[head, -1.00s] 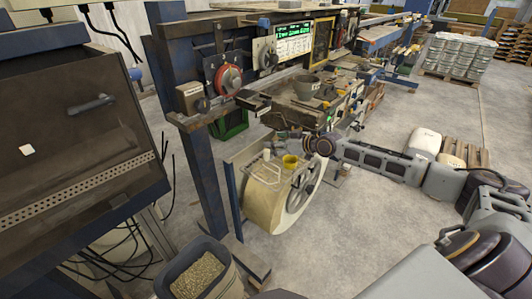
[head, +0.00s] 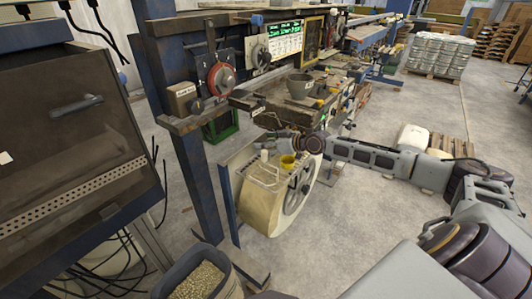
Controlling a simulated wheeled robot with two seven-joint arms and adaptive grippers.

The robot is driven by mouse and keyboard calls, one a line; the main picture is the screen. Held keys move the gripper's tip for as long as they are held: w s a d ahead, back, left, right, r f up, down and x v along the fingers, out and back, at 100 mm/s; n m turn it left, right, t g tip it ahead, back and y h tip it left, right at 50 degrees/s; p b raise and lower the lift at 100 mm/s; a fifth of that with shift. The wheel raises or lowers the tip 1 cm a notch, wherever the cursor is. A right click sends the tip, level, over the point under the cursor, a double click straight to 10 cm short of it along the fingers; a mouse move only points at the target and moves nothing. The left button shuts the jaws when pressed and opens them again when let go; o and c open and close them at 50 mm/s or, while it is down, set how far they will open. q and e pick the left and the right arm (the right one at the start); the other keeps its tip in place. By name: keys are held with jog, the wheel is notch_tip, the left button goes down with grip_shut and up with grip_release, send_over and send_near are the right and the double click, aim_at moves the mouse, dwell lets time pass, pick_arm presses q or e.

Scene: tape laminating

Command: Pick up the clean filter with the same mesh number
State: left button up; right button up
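I cannot pick out a clean filter or read any mesh number at this size. My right arm comes in from the right, and its gripper (head: 281,142) reaches left, above the large pale wheel and in front of the workbench. Its fingers are too small and blurred to tell open from shut, or whether they hold anything. My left gripper is not in view. A red round dial-like part (head: 222,78) sits on the dark frame, with a small brown labelled box (head: 182,98) to its left.
A pale wheel (head: 265,206) stands below my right gripper, with a yellow cup (head: 287,162) on top. A pellet-filled bin (head: 198,280) is at the bottom, a dark cabinet (head: 70,130) at left. Floor at right is partly clear.

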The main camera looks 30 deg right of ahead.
jog(key=c, duration=1.1)
jog(key=shift+r, duration=5.05)
